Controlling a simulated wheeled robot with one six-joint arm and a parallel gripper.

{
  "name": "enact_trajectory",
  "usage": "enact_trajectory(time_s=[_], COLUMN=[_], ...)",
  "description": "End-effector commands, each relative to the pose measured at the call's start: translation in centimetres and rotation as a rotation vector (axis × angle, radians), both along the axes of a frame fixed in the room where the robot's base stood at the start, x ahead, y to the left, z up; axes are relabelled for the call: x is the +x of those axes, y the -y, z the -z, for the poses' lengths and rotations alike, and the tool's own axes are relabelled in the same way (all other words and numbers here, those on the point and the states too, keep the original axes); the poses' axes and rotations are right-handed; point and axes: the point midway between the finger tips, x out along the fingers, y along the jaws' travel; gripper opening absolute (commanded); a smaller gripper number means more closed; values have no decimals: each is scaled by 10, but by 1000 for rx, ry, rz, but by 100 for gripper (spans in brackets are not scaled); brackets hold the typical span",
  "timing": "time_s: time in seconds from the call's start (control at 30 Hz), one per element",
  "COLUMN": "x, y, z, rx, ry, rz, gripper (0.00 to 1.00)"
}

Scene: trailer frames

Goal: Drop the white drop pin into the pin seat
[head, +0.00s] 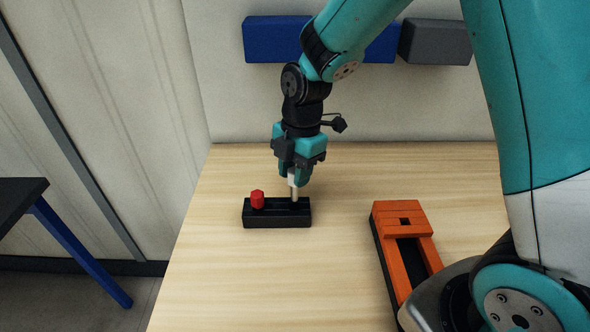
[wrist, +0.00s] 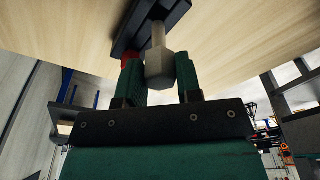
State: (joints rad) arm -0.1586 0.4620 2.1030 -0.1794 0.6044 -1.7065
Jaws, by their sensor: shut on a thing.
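My gripper (head: 294,178) is shut on the white drop pin (head: 294,193), its pale shaft pointing down. In the wrist view the white pin head (wrist: 160,68) sits between the two green fingers. The shaft reaches down to the black block (head: 277,220) on the table; whether its tip is inside the block or just above it, I cannot tell. A red pin (head: 257,199) stands upright at the block's left end. An orange frame (head: 424,251) with a small dark square opening near its far end lies to the right; it may be the pin seat.
The wooden table (head: 345,255) is clear between the black block and the orange frame. Blue and grey boxes (head: 435,42) are on the wall behind. My own arm fills the right side of the head view. A dark table (head: 20,195) stands apart at the left.

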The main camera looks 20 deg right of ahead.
Motion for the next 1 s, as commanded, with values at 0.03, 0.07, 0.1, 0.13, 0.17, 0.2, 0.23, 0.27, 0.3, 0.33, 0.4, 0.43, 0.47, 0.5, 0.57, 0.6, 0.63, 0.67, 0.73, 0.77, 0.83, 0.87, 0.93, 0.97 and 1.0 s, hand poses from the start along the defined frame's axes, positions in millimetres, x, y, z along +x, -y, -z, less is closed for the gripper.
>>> enact_trajectory(time_s=[0.03,0.07,0.1,0.13,0.17,0.2,0.23,0.27,0.3,0.33,0.4,0.43,0.47,0.5,0.57,0.6,0.63,0.67,0.73,0.77,0.83,0.87,0.93,0.97,1.0], x=[0,0,0,0,0,0,0,0,0,0,0,0,0,0,0,0,0,0,0,0,0,0,0,0,0], y=[0,0,0,0,0,0,0,0,0,0,0,0,0,0,0,0,0,0,0,0,0,0,0,0,0], z=[2,3,4,5,6,7,8,8,9,10,12,13,13,14,16,17,18,18,20,21,22,23,25,26,27], rx=[0,0,0,0,0,0,0,0,0,0,0,0,0,0,0,0,0,0,0,0,0,0,0,0,0], ry=[0,0,0,0,0,0,0,0,0,0,0,0,0,0,0,0,0,0,0,0,0,0,0,0,0], rz=[0,0,0,0,0,0,0,0,0,0,0,0,0,0,0,0,0,0,0,0,0,0,0,0,0], gripper=[7,7,7,7,7,7,7,7,7,7,7,7,7,7,7,7,7,7,7,7,7,7,7,7,7])
